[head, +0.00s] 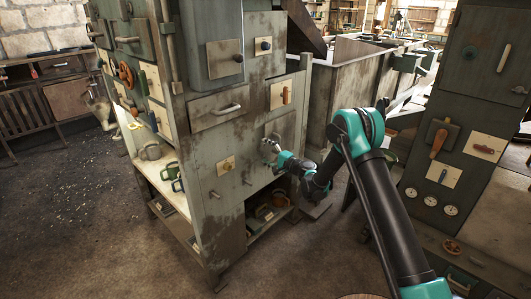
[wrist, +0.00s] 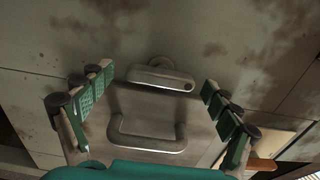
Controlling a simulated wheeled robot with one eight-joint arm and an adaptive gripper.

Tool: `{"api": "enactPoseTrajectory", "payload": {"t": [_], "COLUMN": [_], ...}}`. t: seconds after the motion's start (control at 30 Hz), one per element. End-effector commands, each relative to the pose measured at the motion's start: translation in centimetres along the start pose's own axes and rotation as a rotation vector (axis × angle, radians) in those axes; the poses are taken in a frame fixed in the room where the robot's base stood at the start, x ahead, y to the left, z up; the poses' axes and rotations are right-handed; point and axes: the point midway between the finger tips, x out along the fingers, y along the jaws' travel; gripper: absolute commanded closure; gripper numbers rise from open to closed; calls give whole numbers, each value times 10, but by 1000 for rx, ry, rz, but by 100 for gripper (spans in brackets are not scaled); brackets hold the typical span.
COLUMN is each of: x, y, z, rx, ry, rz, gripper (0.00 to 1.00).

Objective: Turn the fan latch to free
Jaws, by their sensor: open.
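A grey metal latch bar (wrist: 160,77) with a rounded pivot behind it and a small dark dot near its right end sits on the stained cabinet face in the wrist view. It lies nearly level and is most likely the fan latch. My gripper (wrist: 157,82) is open, with one green-padded finger on each side of the bar and visible gaps between. In the head view my gripper (head: 272,147) is close to the cabinet front and hides the latch.
A grey U-shaped handle (wrist: 148,138) is just below the bar in the wrist view. An orange handle (head: 286,95) on a pale plate is above my gripper in the head view. A drawer handle (head: 227,109) is to the left. A second cabinet (head: 465,110) stands right of my arm.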

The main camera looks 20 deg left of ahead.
Motion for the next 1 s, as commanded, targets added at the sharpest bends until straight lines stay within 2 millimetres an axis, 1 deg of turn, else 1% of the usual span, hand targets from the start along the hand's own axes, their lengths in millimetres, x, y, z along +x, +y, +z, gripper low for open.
{"api": "enactPoseTrajectory", "payload": {"t": [0.13, 0.23, 0.37, 0.6, 0.7, 0.83, 1.0], "x": [-4, -16, -40, -88, -103, -116, -121], "y": [0, 0, 0, 0, 0, 0, 0], "z": [0, -1, -1, -1, -1, -1, 0], "rx": [0, 0, 0, 0, 0, 0, 0], "ry": [0, 1, 2, 3, 2, 2, 1], "rz": [0, 0, 0, 0, 0, 0, 0], "gripper": [10, 10, 10, 10, 10, 10, 10]}}
